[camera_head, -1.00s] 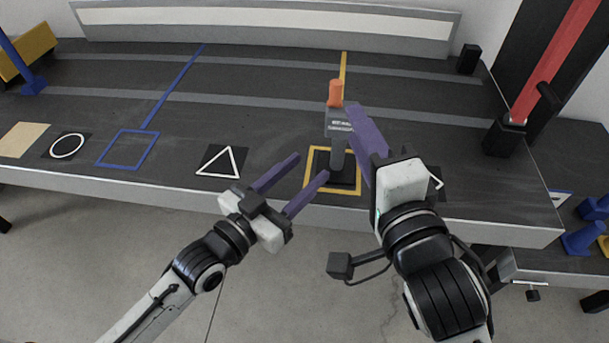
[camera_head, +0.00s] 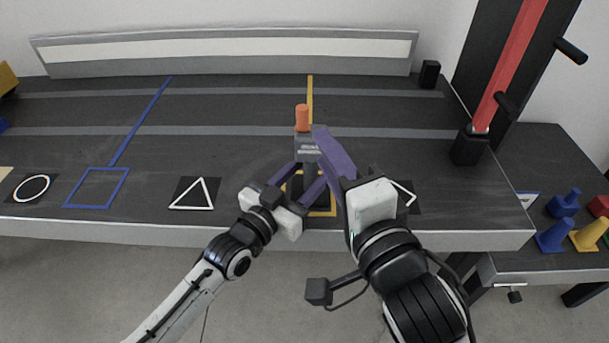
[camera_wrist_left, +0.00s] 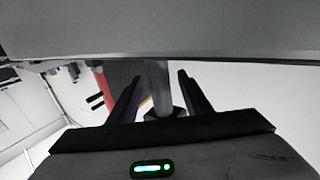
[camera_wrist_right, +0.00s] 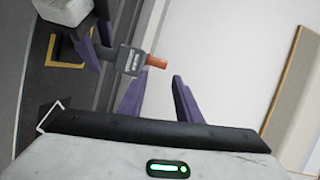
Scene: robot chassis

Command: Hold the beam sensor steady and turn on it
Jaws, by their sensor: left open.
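The beam sensor (camera_head: 309,147) is a grey box with an orange cap (camera_head: 301,117) on a dark upright post, standing in the yellow square outline (camera_head: 325,212). My left gripper (camera_head: 309,174) is open, its purple fingers on either side of the post. The left wrist view shows the post (camera_wrist_left: 158,88) between the fingers; contact is unclear. My right gripper (camera_head: 325,135) is at the right of the sensor head. In the right wrist view its fingers (camera_wrist_right: 157,85) are apart and empty, with the orange cap (camera_wrist_right: 156,61) just beyond the gap. The sensor's base is largely hidden by my left gripper.
A blue square outline (camera_head: 97,188) and a white triangle card (camera_head: 194,193) lie left on the dark bench. A red post (camera_head: 508,65) on a black base stands right. Blue and yellow pieces (camera_head: 554,236) lie on a side table. The bench's middle-left is clear.

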